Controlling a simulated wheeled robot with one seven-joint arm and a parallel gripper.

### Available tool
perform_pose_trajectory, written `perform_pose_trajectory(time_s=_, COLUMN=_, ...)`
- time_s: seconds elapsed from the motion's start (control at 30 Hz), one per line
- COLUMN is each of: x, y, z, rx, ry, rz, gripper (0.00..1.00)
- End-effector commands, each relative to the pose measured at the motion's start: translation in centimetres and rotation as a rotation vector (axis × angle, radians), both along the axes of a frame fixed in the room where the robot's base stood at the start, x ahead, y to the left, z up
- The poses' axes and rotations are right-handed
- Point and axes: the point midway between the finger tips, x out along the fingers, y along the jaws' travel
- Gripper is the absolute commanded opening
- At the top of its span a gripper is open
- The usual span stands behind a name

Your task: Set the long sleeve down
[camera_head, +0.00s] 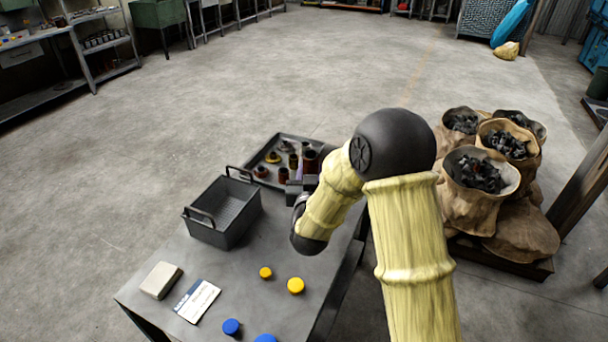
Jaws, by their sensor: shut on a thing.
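My gripper (302,181) is at the near right edge of the dark tray (257,157) on the table, partly hidden by my own arm. It is shut on a tall reddish-brown cylinder (311,160), which looks like the long sleeve. The sleeve stands about upright, at the tray's right side. I cannot tell whether its lower end touches the tray, as my gripper hides it. Several shorter brown, dark and yellowish pieces stand in the tray, including a dark red one (283,175) just left of my gripper.
A grey bin with handles (224,212) stands left of my gripper. Yellow caps (296,286), blue caps (231,327), a card (197,301) and a beige block (161,280) lie on the near table (255,310). Coal sacks (470,205) stand at right, off the table.

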Motion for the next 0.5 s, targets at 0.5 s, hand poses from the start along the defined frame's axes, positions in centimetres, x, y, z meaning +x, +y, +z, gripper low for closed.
perform_pose_trajectory(time_s=0.5, x=0.2, y=-0.3, z=-2.2, rx=0.001, ry=-0.009, rz=-0.005, gripper=0.0)
